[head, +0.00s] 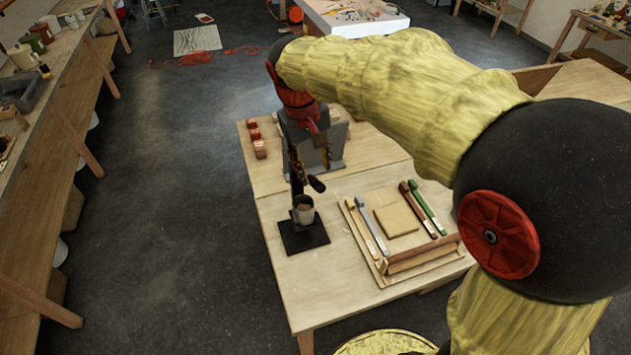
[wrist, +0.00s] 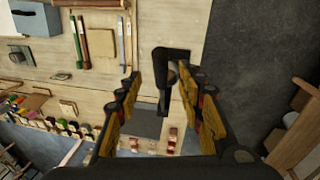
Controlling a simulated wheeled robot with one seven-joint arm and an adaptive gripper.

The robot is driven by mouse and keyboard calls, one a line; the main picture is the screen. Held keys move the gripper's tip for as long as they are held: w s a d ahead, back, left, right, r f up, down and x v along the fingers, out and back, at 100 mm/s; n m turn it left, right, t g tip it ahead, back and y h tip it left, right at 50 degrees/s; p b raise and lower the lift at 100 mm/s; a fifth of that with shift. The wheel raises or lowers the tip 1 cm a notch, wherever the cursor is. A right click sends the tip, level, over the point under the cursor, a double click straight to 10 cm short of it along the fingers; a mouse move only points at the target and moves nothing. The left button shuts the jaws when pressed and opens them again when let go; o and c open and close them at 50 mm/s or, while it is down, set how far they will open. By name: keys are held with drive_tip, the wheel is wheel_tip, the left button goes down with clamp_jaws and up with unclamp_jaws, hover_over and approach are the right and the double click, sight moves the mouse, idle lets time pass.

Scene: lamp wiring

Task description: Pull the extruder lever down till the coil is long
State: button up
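The extruder is a dark upright post (head: 297,188) on a black base plate (head: 304,239), with a grey cup (head: 303,211) standing on the plate. A short black lever end (head: 317,184) juts from the post near its top. My gripper (head: 311,163) is above it, pointing down. In the wrist view my gripper (wrist: 160,84) is open, with a dark part of the extruder (wrist: 168,98) showing between its fingers. I cannot tell whether a finger touches it. The cup holds something tan; I cannot make out a coil.
A wooden tray (head: 382,266) with coloured sticks and a tan block lies right of the extruder. A grey box (head: 332,148) stands behind, with several reddish blocks (head: 258,147) to its left. Open floor lies left of the table (head: 290,285).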

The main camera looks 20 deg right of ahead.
sight(315, 180)
drive_tip(key=shift+w+a+f, duration=0.1)
drive_tip(key=shift+w+f, duration=0.45)
drive_tip(key=shift+w, duration=0.15)
drive_tip(key=shift+d+f+p, duration=0.2)
drive_tip(key=shift+f, duration=1.05)
drive_tip(key=shift+d+f+p, duration=0.2)
drive_tip(key=shift+d+f, duration=0.05)
drive_tip(key=shift+f, duration=1)
drive_tip(key=shift+d+f+p, duration=0.2)
drive_tip(key=shift+f, duration=1.05)
drive_tip(key=shift+c, duration=0.2)
clamp_jaws()
